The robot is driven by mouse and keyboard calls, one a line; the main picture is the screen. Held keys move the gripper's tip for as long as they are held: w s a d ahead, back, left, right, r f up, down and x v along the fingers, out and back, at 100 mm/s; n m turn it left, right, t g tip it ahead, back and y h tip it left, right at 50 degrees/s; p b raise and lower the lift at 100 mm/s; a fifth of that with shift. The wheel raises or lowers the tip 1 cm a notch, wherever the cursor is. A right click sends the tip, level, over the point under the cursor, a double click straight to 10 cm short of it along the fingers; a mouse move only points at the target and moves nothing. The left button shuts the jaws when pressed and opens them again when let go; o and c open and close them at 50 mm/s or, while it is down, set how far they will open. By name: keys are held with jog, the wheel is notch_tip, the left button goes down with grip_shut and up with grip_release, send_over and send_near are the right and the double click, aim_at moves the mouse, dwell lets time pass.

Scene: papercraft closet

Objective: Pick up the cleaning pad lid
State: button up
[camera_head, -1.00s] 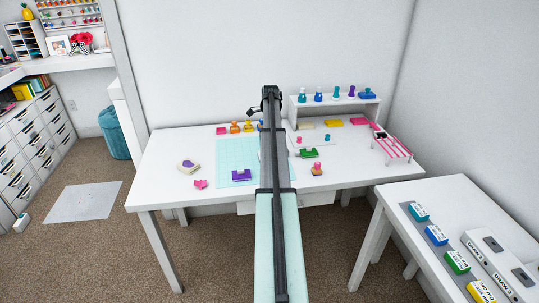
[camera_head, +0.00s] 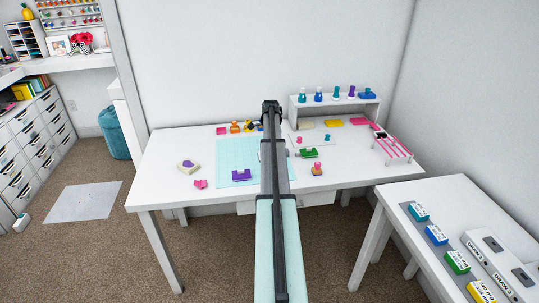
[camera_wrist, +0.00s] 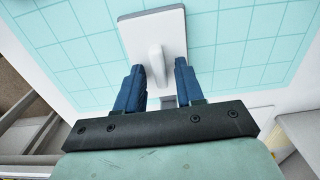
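The cleaning pad lid (camera_wrist: 178,22) shows in the wrist view as a white rectangular plate with a raised white handle (camera_wrist: 157,62). It lies over the teal grid mat. My gripper (camera_wrist: 159,72) is open, with its two blue fingers on either side of the handle end. A gap shows between the handle and each finger. The lid's near end is partly hidden by the fingers and gripper body. In the head view, my arm hides the lid and the fingers.
The teal grid mat (camera_head: 231,152) lies on the white table (camera_head: 165,178). A purple stamp (camera_head: 241,175) is on the mat, with a green stamp (camera_head: 309,153) to the right. A white shelf (camera_head: 370,103) stands at the back right, beside a pink rack (camera_head: 392,148).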

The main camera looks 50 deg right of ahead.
grip_shut()
dwell(0.3)
